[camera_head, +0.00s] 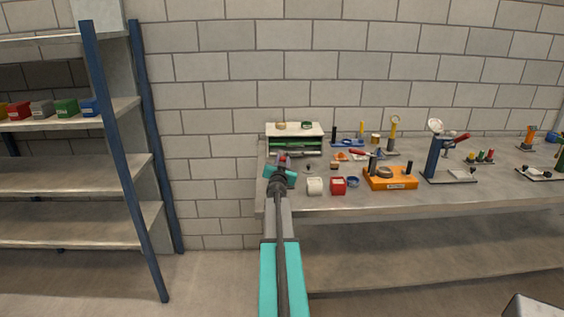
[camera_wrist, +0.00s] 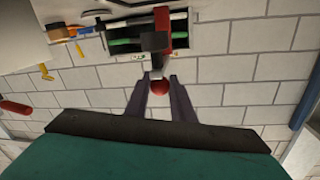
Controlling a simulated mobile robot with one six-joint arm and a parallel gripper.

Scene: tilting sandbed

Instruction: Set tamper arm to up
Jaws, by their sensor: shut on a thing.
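My gripper (camera_head: 283,160) is at the left end of the workbench, in front of the small rack. In the wrist view my gripper (camera_wrist: 155,88) has its two dark fingers closed around a red ball knob (camera_wrist: 159,87). The knob sits at the end of a short grey stem, below a dark block (camera_wrist: 154,41) and a red bar (camera_wrist: 162,18). I take this to be the tamper arm with its handle, but no label shows. In the head view my own arm hides most of it, and its angle is unclear.
The small rack (camera_head: 299,128) with green items stands behind my gripper. A blue post stand (camera_head: 435,155) is farther right. Tall shelving (camera_head: 150,160) is at left.

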